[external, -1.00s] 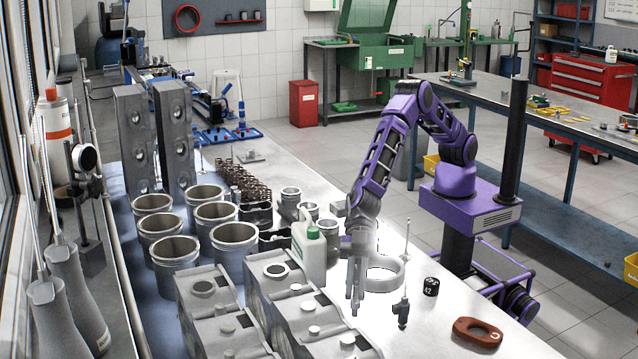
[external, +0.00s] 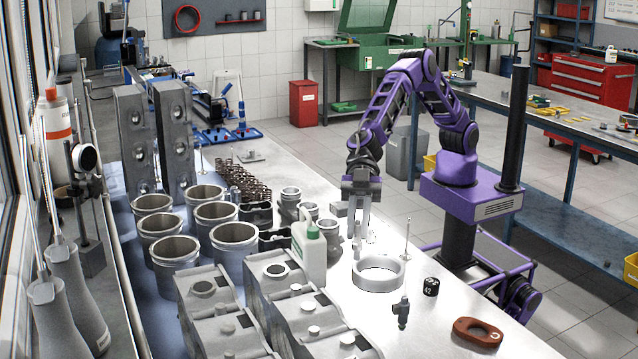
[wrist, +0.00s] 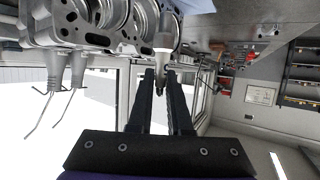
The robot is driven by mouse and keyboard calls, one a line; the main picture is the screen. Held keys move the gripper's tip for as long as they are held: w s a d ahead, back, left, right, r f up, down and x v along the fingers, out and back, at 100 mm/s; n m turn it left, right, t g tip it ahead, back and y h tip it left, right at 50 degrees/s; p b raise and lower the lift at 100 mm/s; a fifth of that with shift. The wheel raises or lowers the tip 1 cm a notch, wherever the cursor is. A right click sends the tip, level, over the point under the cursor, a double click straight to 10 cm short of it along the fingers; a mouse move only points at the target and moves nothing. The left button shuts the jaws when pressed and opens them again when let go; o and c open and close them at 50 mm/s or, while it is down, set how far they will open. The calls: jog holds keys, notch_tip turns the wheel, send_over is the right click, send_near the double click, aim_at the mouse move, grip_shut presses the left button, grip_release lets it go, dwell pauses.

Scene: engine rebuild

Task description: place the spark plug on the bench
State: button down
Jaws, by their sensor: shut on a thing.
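My gripper (external: 360,236) points down over the bench (external: 455,300), just behind a pale metal ring in the external view. It is shut on the spark plug, a slim light-coloured piece with a darker narrow end. In the wrist view, the spark plug (wrist: 162,48) shows between and beyond the fingertips of my gripper (wrist: 165,76). In the external view the plug is too small to make out clearly at the fingertips. I cannot tell whether it touches the bench.
The pale ring (external: 378,273) lies in front of my gripper. A white-green bottle (external: 309,250) and engine blocks (external: 290,300) stand to the left. A thin upright rod (external: 407,240), a black cylinder (external: 431,287), a grey fitting (external: 402,312) and a red-brown part (external: 478,332) are to the right.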

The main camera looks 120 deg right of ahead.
notch_tip(320, 180, up, 7)
jog(key=shift+a+r, duration=0.1)
jog(key=shift+r, duration=0.05)
jog(key=w+d+m+t+h+b, duration=0.1)
jog(key=w+d+m+t+h, duration=0.15)
jog(key=d, duration=1.05)
jog(key=w+d+m+t+h, duration=0.1)
jog(key=w+d, duration=0.3)
jog(key=d, duration=1)
jog(key=s+d+m+t+h+b, duration=0.1)
jog(key=s+d+m+h, duration=0.15)
jog(key=d, duration=1.35)
jog(key=s+d+m+t+h+b, duration=0.15)
jog(key=s+d, duration=0.25)
jog(key=d, duration=1.1)
jog(key=s+d+m+h+b, duration=0.2)
jog(key=s+d+m+h, duration=0.5)
jog(key=s+d, duration=1.8)
jog(key=shift+n+g, duration=0.3)
jog(key=shift+n, duration=0.05)
jog(key=shift+w+d+f+b, duration=0.2)
jog(key=shift+f+b, duration=0.4)
jog(key=shift+f, duration=2.9)
jog(key=shift+w+d+f+b, duration=0.2)
jog(key=shift+f+b, duration=0.45)
jog(key=shift+f, duration=2.85)
jog(key=shift+w+d+f+b, duration=0.1)
jog(key=shift+w+f+b, duration=0.35)
jog(key=shift+f, duration=3.05)
